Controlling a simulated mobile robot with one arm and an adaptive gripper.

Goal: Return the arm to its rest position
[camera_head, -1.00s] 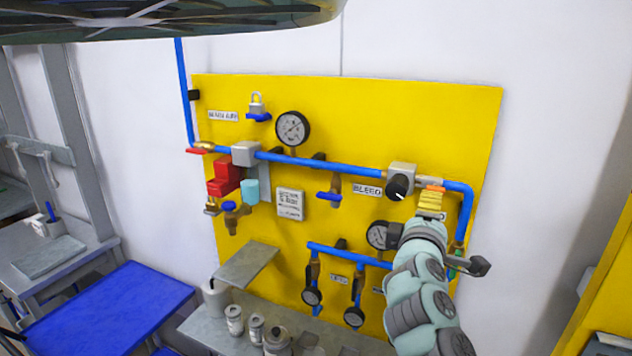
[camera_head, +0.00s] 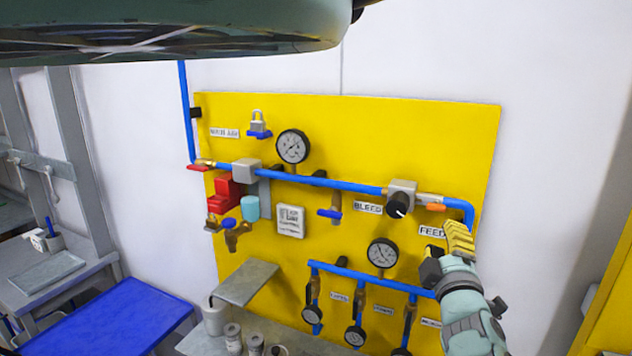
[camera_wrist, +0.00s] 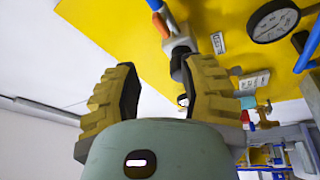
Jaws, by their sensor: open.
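My gripper (camera_head: 446,246) is in front of the right part of the yellow panel (camera_head: 400,140) in the head view, just beside the FEED label (camera_head: 433,231). Its ribbed yellow fingers stand apart in the wrist view (camera_wrist: 160,75), with nothing held between them. My forearm runs down to the bottom right of the head view and hides part of the panel's lower right. The black BLEED knob (camera_head: 398,205) is up and left of the gripper, apart from it in the head view.
Blue pipes (camera_head: 330,183), gauges (camera_head: 293,146) and valves cover the panel. A grey shelf (camera_head: 246,283) juts out at lower left, above a bench with several cans. A blue table (camera_head: 110,310) stands left. Bare white wall (camera_head: 550,130) lies right of the panel.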

